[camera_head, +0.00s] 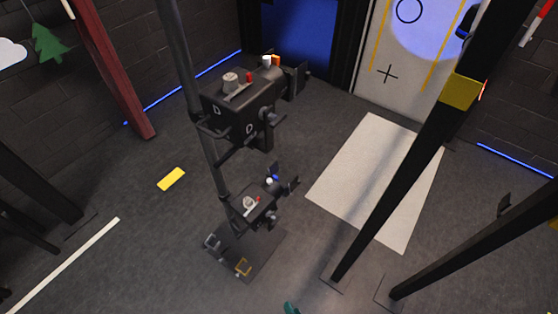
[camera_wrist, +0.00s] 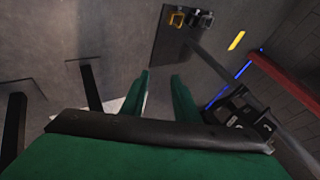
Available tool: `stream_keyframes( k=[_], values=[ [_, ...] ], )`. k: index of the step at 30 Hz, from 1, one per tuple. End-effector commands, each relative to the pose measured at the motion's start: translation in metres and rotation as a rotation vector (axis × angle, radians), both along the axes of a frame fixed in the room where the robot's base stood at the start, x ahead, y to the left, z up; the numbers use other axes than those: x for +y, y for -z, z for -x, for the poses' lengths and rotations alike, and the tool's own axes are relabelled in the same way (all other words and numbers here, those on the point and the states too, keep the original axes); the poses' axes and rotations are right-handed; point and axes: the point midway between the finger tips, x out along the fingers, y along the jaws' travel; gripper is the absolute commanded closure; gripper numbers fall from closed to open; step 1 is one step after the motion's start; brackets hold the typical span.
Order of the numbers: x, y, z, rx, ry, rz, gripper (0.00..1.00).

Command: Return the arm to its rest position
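My gripper (camera_wrist: 162,98) shows in the wrist view as two green fingers standing apart with nothing between them. In the head view only a small green piece (camera_head: 291,308), which looks like part of my arm or gripper, shows at the bottom edge. A dark pole (camera_head: 209,150) carries an upper black button box (camera_head: 240,107) and a smaller lower black box (camera_head: 255,206). A dark box (camera_wrist: 240,112) also shows in the wrist view, to the right of my fingers and apart from them. My gripper touches nothing that I can see.
Dark slanted beams (camera_head: 400,190) stand at the right of the head view, and a red beam (camera_head: 112,70) at the left. The pole's base plate (camera_head: 240,252) has grey and yellow brackets. A pale floor panel (camera_head: 375,175) and a yellow strip (camera_head: 171,179) lie on open floor.

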Motion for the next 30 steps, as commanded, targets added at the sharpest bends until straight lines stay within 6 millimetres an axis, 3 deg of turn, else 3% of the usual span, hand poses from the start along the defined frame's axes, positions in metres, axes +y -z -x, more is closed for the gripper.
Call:
stream_keyframes(
  k=[1, 5, 11, 21, 24, 27, 30],
  values=[
    [0.0, -0.009, 0.015, -0.01, -0.008, 0.062, 0.72],
    [-0.002, -0.042, 0.039, -0.065, -0.026, 0.216, 0.72],
    [0.001, -0.12, 0.061, -0.206, -0.068, 0.423, 0.72],
    [0.031, -0.299, 0.079, -0.545, -0.162, 0.663, 0.72],
    [0.041, -0.341, 0.081, -0.628, -0.183, 0.696, 0.72],
    [0.048, -0.369, 0.083, -0.684, -0.197, 0.715, 0.72],
    [0.052, -0.383, 0.083, -0.712, -0.202, 0.725, 0.72]
  ],
)
